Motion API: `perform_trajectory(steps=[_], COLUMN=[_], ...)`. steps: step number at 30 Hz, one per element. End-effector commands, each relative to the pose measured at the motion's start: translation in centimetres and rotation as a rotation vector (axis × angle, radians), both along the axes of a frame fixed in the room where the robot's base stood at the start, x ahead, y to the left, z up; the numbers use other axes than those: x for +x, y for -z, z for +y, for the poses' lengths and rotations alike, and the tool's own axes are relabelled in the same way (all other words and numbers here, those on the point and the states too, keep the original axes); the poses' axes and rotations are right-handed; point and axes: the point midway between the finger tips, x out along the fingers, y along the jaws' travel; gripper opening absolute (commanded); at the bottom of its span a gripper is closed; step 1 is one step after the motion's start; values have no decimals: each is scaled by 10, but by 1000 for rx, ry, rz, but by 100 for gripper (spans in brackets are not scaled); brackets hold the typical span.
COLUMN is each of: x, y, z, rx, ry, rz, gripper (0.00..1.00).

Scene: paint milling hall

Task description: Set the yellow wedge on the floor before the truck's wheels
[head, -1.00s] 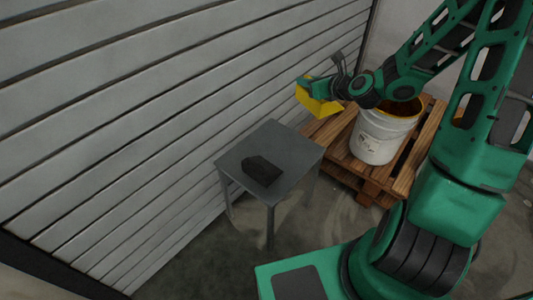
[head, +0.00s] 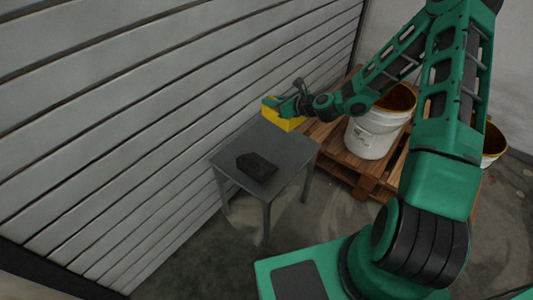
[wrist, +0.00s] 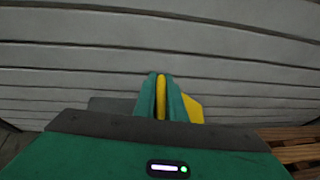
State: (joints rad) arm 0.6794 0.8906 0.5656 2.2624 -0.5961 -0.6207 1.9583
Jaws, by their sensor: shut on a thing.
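The yellow wedge (head: 283,119) is in my gripper (head: 284,104), held near the far corner of the small grey table and close to the slatted wall. My gripper is shut on it. In the wrist view the wedge (wrist: 193,108) shows as a yellow strip between the two green fingers (wrist: 161,92) and to their right. From the head view I cannot tell whether the wedge is above the table top or just beyond its edge. No truck or truck wheels show in either view.
A black wedge-like block (head: 257,167) lies on the grey table (head: 287,148). A white bucket (head: 371,137) stands on a wooden pallet (head: 335,150) to the right; another bucket (head: 493,144) is partly hidden behind my arm. The slatted wall (head: 150,120) runs along the left. Bare floor (head: 310,225) lies before the table.

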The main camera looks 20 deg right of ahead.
Motion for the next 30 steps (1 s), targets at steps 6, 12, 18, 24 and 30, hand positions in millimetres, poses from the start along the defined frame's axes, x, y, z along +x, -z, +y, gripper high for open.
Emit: perform_trajectory(steps=[6,12,18,24,30], x=[8,10,10,10,11], y=[51,76,95,125,141], z=[31,47,51,51,50], rx=[7,7,7,7,5], ry=[-66,-97,-105,-105,-105], rz=[-3,-9,-9,-10,-11], gripper=[0,0,0,0,0])
